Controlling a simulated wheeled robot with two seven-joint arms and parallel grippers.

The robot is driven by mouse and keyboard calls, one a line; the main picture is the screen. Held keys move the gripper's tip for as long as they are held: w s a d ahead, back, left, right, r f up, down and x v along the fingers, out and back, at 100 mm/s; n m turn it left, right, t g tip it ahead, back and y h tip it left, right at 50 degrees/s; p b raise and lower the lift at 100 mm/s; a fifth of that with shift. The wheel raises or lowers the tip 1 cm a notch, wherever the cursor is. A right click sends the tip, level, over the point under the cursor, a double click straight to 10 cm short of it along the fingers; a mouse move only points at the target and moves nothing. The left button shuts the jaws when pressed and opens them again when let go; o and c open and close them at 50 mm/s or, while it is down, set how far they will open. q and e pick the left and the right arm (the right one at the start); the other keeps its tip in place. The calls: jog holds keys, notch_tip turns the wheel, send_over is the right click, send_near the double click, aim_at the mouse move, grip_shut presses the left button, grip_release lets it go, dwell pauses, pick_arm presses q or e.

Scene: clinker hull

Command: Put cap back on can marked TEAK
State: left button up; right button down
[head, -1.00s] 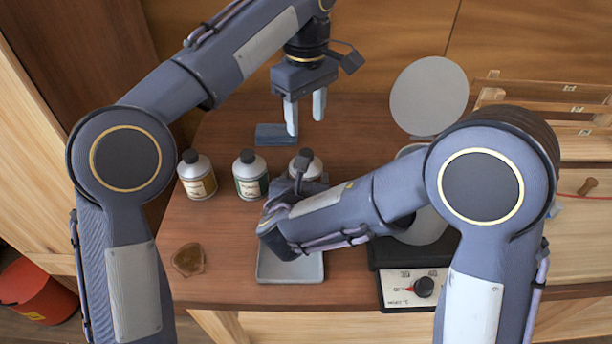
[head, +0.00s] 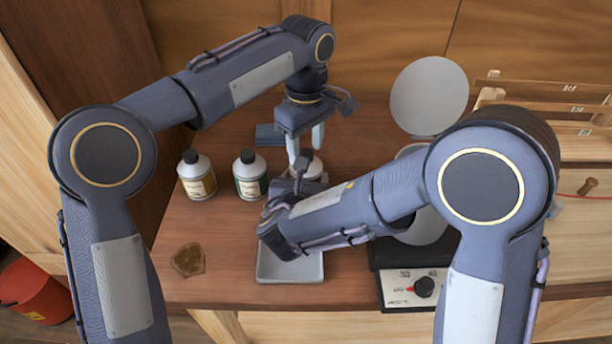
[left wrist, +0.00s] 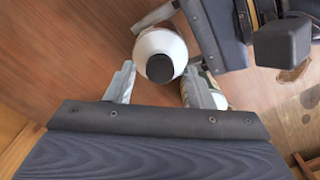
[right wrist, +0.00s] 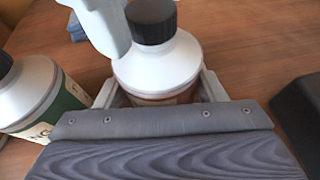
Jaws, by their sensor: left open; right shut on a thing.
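A white can (right wrist: 165,65) with a reddish-brown label stands in my right gripper (right wrist: 160,88); its label lettering is hidden. A black cap (right wrist: 152,20) sits on its top. In the head view the can (head: 311,170) is partly covered by my arms. My left gripper (head: 306,145) is open just above it, pointing down. In the left wrist view the black cap (left wrist: 160,68) lies between the open left fingers, apart from both. Two other black-capped cans stand to the left: one with a yellow-brown label (head: 197,177), one with a green label (head: 250,177).
A grey tray (head: 290,272) lies in front, under my right arm. A hot plate with a dial (head: 410,290) is at the right, with a round grey disc (head: 428,97) behind. A brown patch (head: 188,260) lies front left.

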pick_arm(q)
jog(key=shift+f, duration=0.35)
jog(key=shift+c, duration=0.5)
jog(key=c, duration=0.9)
jog(key=m, duration=0.6)
jog(key=shift+m, duration=0.4)
jog(key=shift+c, duration=0.2)
jog(key=m, duration=2)
jog(key=o, duration=1.1)
